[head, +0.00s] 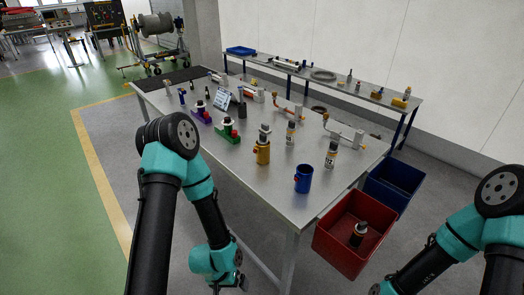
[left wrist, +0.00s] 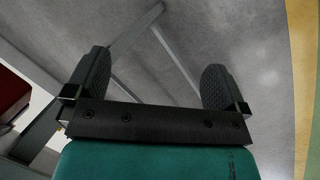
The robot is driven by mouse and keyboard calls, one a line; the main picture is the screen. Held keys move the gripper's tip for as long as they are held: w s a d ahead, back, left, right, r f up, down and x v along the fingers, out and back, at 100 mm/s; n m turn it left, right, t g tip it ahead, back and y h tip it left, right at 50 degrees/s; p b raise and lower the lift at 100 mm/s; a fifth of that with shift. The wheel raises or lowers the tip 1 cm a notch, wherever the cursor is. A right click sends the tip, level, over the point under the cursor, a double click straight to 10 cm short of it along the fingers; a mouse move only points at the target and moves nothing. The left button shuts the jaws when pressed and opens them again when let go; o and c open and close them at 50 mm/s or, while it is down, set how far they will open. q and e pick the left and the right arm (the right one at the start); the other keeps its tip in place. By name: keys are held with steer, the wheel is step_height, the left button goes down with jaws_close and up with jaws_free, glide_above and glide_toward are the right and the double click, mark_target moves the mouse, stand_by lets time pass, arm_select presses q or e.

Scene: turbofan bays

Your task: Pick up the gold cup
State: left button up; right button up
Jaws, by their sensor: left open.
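The gold cup (head: 263,153) stands upright on the grey table, left of and behind the blue cup (head: 303,180). A grey piece (head: 265,130) shows right above its rim; I cannot tell whether it is in the cup or behind it. My left gripper (head: 238,282) is low beside the table's near left edge, below the tabletop and well apart from the gold cup. In the left wrist view its two fingers (left wrist: 155,78) are spread with only floor and table legs between them. The gold cup is not in that view. My right gripper is out of view.
On the table (head: 235,163) stand spray cans (head: 331,154), green (head: 227,136) and purple holders, and pipe pieces farther back. A red bin (head: 345,262) holding a dark can and a blue bin (head: 392,187) are at the right end. The near left tabletop is clear.

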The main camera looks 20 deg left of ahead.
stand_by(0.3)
arm_select(q)
steer(key=shift+c, duration=0.7)
